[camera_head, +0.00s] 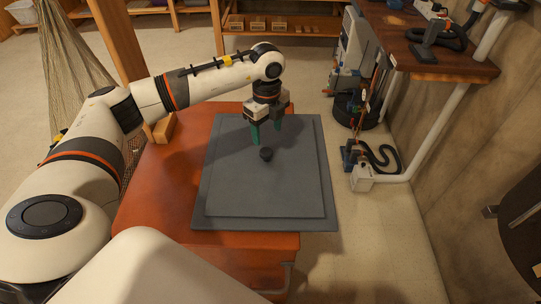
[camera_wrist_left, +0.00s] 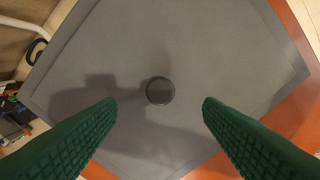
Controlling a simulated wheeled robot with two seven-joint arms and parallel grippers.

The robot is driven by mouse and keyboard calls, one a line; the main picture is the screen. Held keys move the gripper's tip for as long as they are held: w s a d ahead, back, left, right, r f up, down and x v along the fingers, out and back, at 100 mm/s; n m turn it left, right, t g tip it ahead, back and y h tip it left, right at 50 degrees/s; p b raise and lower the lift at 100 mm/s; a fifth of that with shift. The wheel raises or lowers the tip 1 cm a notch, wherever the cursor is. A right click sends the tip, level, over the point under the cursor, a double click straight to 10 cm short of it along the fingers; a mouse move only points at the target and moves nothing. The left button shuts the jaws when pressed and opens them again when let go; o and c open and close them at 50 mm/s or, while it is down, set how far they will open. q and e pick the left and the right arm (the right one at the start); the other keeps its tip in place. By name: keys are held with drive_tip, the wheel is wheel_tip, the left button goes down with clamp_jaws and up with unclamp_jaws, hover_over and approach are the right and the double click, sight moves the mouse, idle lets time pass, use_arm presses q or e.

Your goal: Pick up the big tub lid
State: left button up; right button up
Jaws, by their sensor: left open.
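The big tub lid (camera_head: 225,185) is a wide, flat, dark grey square with a raised inner panel. It lies on an orange-red surface. A small round black knob (camera_head: 266,154) stands at its middle, and the knob also shows in the left wrist view (camera_wrist_left: 160,91). My left gripper (camera_head: 267,135) points down over the lid, with green ridged fingers spread wide. In the left wrist view the knob sits ahead of the gap between the fingers (camera_wrist_left: 160,110), apart from both. Nothing is between the fingers. My right gripper is not in view.
The orange-red surface (camera_head: 165,200) shows left of and in front of the lid. A wooden bench (camera_head: 440,55) with tools and hoses stands at right. Open floor (camera_head: 380,240) lies between.

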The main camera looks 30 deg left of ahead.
sight(266, 151)
use_arm(q)
wheel_tip(266, 151, down, 4)
drive_tip(key=shift+s+r, duration=0.1)
drive_tip(key=f, duration=0.3)
drive_tip(key=f+p, duration=0.1)
drive_tip(key=shift+a+f, duration=0.25)
drive_tip(key=shift+f, duration=0.55)
drive_tip(key=c, duration=1.2)
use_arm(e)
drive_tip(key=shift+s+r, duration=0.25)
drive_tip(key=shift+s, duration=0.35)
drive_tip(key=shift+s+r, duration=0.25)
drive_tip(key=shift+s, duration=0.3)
